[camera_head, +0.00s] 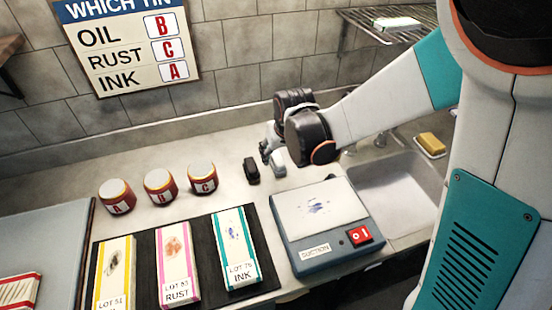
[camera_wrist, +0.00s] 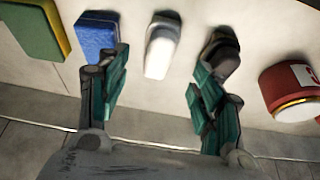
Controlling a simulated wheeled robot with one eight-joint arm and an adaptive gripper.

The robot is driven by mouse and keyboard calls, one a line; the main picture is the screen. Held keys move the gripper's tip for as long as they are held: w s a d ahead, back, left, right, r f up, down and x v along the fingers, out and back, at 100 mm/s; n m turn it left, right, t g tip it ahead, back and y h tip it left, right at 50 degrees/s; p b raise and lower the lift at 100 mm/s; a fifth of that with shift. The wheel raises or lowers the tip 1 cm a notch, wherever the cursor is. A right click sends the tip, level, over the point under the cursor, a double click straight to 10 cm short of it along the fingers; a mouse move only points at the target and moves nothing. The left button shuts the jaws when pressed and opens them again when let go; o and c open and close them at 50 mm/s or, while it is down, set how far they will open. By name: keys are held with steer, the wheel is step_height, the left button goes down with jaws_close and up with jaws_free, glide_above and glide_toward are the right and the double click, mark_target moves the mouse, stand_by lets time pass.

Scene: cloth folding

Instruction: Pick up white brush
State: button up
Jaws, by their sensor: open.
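The white brush (camera_wrist: 162,45) lies on the counter in the wrist view, pale with a greyish top end. It lies ahead of and between the two teal fingers of my gripper (camera_wrist: 160,62). The fingers are open, with nothing visibly held. In the head view my gripper (camera_head: 268,150) hangs over the counter by the back wall, and the brush (camera_head: 280,166) is partly hidden beneath it.
A black brush-like object (camera_wrist: 222,50) lies close by the right finger; a blue sponge (camera_wrist: 97,32) lies by the left. A green and yellow sponge (camera_wrist: 38,28) and red tin C (camera_wrist: 290,92) flank them. A suction box (camera_head: 330,250) stands in front.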

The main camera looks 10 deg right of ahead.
mark_target(278, 158)
steer(key=shift+b+x, duration=1.35)
steer(key=shift+x, duration=1.4)
steer(key=shift+d, duration=0.2)
steer(key=shift+r, duration=0.1)
steer(key=shift+c, duration=0.2)
steer(key=c, duration=1.2)
step_height(278, 158, up, 20)
steer(key=p, duration=0.7)
steer(key=shift+s, duration=0.1)
